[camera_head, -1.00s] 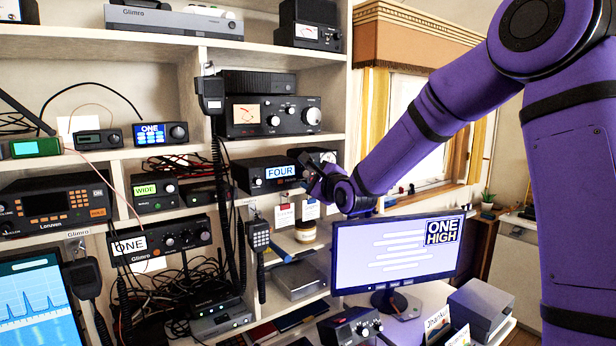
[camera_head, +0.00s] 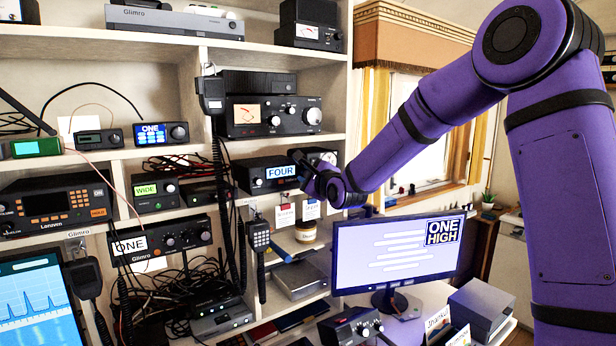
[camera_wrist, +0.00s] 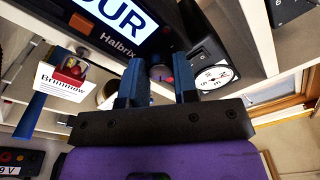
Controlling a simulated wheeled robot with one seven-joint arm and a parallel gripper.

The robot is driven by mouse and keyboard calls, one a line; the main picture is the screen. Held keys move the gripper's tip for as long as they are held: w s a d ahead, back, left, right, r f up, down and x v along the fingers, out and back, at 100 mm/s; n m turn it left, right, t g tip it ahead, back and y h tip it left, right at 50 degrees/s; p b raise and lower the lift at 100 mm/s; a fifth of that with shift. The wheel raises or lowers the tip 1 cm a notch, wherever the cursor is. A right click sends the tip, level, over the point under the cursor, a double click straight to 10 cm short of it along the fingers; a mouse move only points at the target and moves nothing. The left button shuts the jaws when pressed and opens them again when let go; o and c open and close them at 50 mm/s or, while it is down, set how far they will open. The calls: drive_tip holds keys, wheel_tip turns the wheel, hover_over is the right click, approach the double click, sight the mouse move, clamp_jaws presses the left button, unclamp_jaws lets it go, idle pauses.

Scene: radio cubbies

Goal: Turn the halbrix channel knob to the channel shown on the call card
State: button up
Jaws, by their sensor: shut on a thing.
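The Halbrix radio (camera_head: 250,178) is a black box on the middle shelf, its blue-white display (camera_head: 281,171) reading FOUR. In the wrist view its name shows under the display (camera_wrist: 118,14), where the letters OUR are visible. My gripper (camera_head: 299,163) is at the right end of its front. In the wrist view the fingers of my gripper (camera_wrist: 160,82) are shut on the dark channel knob (camera_wrist: 161,73), which has a pink mark. In the head view the gripper hides the knob. A ONE HIGH panel (camera_head: 443,231) shows on the monitor (camera_head: 350,245).
A black unit with a round white dial (camera_wrist: 214,77) stands close to the right of the gripper. Hanging tags (camera_head: 285,215) and a jar (camera_head: 306,232) are below. A handset with a coiled cord (camera_head: 211,95) hangs to the left.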

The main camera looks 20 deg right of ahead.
drive_tip(key=n, duration=0.3)
drive_tip(key=shift+n, duration=0.3)
drive_tip(key=n+y, duration=0.1)
drive_tip(key=n, duration=0.7)
drive_tip(key=shift+n, duration=0.4)
drive_tip(key=n, duration=0.3)
drive_tip(key=shift+n, duration=0.4)
drive_tip(key=n+y, duration=0.1)
drive_tip(key=n, duration=0.4)
drive_tip(key=shift+n, duration=0.4)
drive_tip(key=n, duration=0.6)
drive_tip(key=shift+y, duration=0.3)
drive_tip(key=shift+n, duration=0.4)
